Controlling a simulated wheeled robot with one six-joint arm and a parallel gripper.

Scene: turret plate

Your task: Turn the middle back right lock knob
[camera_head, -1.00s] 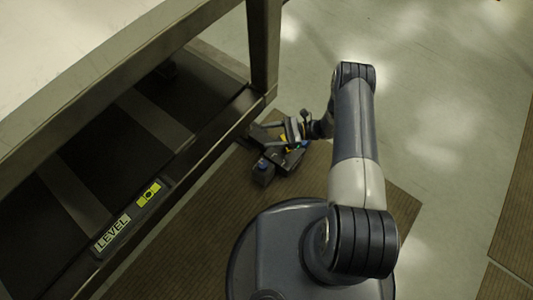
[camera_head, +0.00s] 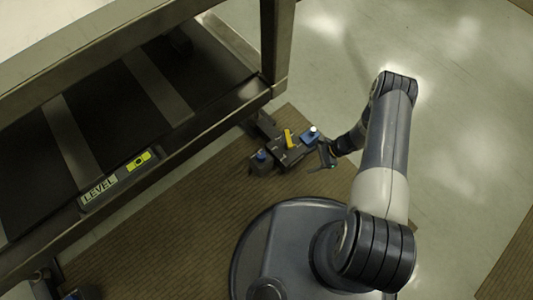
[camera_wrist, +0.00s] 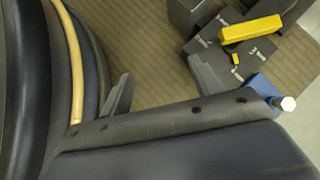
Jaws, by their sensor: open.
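A dark lock block (camera_head: 288,153) sits on the floor mat beside the table's corner, with a yellow handle (camera_head: 290,138) on top. A blue knob piece (camera_head: 310,135) with a pale tip is at its right end, and a dark block with a blue knob (camera_head: 262,155) is at its left. Which is the middle back right knob, I cannot tell. My gripper (camera_head: 327,157) is open and empty, just right of the lock block. In the wrist view, my gripper's fingers (camera_wrist: 160,86) are apart over bare mat; the yellow handle (camera_wrist: 250,28) and blue knob piece (camera_wrist: 262,90) lie to their right.
A heavy metal table (camera_head: 250,108) with a dark lower shelf and a yellow level (camera_head: 139,160) stands on the left. A brown ribbed mat (camera_head: 170,235) covers the floor. Another blue-topped piece (camera_head: 72,295) shows at the bottom left.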

